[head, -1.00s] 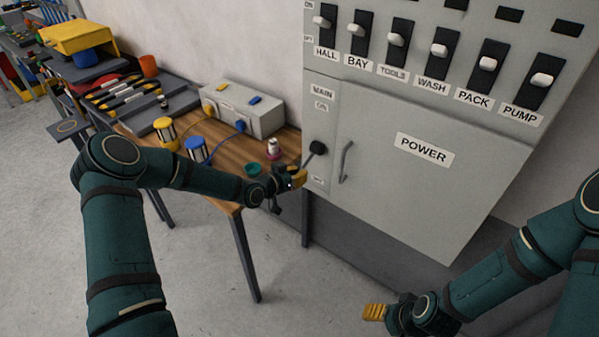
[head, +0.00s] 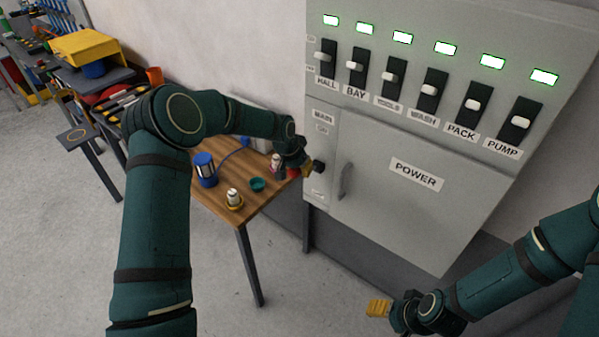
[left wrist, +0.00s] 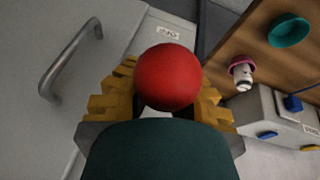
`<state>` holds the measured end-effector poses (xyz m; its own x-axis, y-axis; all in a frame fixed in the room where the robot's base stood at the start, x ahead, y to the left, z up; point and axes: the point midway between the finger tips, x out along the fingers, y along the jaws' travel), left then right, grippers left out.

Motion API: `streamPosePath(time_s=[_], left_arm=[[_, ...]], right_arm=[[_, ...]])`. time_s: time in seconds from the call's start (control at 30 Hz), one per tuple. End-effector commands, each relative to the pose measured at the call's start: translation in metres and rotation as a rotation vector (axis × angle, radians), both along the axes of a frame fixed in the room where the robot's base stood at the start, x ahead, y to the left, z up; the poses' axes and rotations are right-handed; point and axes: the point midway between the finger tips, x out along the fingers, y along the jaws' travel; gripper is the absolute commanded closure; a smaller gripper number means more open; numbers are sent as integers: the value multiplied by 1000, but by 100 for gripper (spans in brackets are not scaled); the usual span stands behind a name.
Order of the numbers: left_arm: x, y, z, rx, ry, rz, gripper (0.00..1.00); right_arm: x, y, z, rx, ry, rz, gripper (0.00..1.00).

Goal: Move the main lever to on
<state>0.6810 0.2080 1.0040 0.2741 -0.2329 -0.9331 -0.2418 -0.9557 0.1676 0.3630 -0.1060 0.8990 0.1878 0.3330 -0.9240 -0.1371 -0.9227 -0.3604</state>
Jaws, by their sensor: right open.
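The lever's shaft is largely hidden. My right gripper (head: 378,308) is open and empty, low in front of the cabinet.
Green lamps (head: 447,48) are lit above the row of switches (head: 429,91). A cabinet handle (head: 345,182) is just right of the lever.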

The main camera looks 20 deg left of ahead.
Motion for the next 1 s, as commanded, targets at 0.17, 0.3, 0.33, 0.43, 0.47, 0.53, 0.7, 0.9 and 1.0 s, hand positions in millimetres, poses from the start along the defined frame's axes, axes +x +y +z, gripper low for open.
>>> streamPosePath(time_s=[0.17, 0.3, 0.33, 0.43, 0.47, 0.53, 0.7, 0.9, 1.0], left_arm=[[6, -5, 9, 31, 89, -2, 100], [8, -5, 12, 47, 136, -2, 100], [8, -6, 12, 49, 145, -2, 100], [9, -6, 13, 56, 162, -3, 100], [10, -6, 14, 57, 166, -3, 100], [10, -6, 14, 60, 172, -3, 100], [10, -6, 14, 61, 178, -3, 100], [10, -6, 13, 61, 178, -3, 100], [10, -6, 13, 61, 178, -3, 67]], right_arm=[[0, -1, 11, 2, 0, 0, 39], [0, -1, 15, 2, 0, 0, 39], [0, -1, 15, 2, 0, 0, 39], [0, 0, 16, 2, -1, 1, 39], [0, 0, 17, 2, -1, 1, 39], [0, 0, 17, 2, 0, 2, 39], [0, 0, 17, 2, 0, 2, 39], [0, 0, 17, 2, 0, 2, 39], [0, 0, 17, 2, 0, 2, 39]])
